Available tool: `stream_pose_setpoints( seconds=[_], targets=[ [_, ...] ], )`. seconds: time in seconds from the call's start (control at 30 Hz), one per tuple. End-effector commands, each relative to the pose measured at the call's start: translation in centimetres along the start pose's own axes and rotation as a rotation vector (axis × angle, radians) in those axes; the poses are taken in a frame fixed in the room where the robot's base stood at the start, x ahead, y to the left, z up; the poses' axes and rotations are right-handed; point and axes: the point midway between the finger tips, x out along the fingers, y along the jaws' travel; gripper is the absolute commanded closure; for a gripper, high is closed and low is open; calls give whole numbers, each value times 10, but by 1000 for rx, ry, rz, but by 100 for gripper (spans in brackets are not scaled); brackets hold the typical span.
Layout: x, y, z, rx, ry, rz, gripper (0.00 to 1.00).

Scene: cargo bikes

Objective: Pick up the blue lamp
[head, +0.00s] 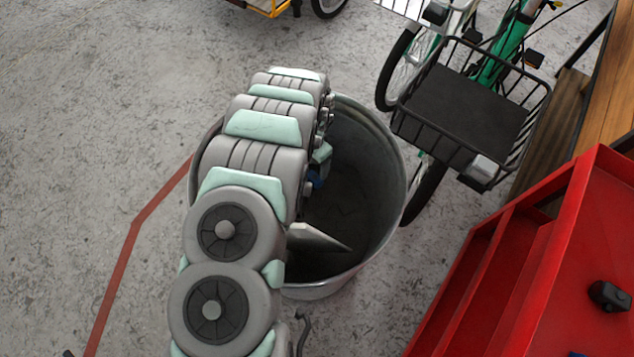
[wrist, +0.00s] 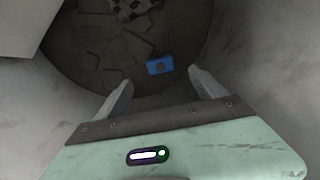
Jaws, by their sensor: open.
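The blue lamp (wrist: 160,65) is a small blue block with a darker round spot on its face. In the wrist view it lies on the dark floor of a grey metal bin (head: 393,165), near the floor's right side. My gripper (wrist: 159,79) is open and empty, pointing down into the bin. The lamp shows between and beyond its two fingertips, apart from them. In the head view my arm hides much of the bin's left side, and only a small blue patch shows beside it; I cannot tell whether that is the lamp.
The bin's curved wall surrounds my gripper. A pale pointed piece (head: 318,238) sticks into the bin. A green cargo bike with a black basket (head: 465,105) stands close at the right. A red shelf unit (head: 530,270) is at lower right. The floor at left is clear.

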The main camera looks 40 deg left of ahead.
Motion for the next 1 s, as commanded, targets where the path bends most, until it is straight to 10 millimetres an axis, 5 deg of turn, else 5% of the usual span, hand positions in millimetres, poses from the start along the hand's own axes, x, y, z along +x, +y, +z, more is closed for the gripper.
stream_pose_setpoints(
  seconds=[1.0],
  targets=[
    [113,2,-5,-1,-4,4,20]
  ],
)
